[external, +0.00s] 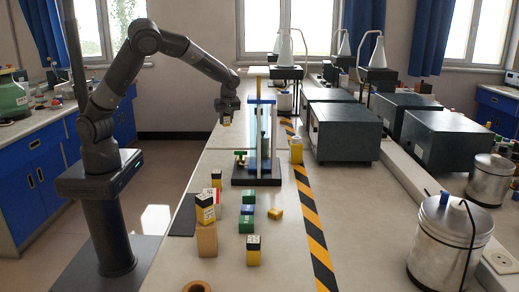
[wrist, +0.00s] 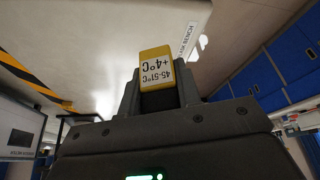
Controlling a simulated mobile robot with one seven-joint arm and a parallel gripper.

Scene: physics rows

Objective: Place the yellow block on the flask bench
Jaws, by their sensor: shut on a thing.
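The yellow block (wrist: 156,66), with a white temperature label, is held between the fingers of my gripper (wrist: 158,92) in the wrist view. In the external view the block (external: 227,122) hangs below my gripper (external: 228,113), above the far part of the long pale worktop. In the wrist view a pale bench top (wrist: 105,45) lies beyond the block, apart from it. A partly hidden label ending in "BENCH" (wrist: 189,40) is on its edge. I take this to be the flask bench; its far extent is unclear.
A stand with upright posts (external: 257,175) is nearer the camera than my gripper. Several yellow, green and blue blocks (external: 247,218) and a wooden block (external: 207,240) stand on the near worktop. Grey box devices (external: 343,130) line the right, past a striped tape (external: 308,215).

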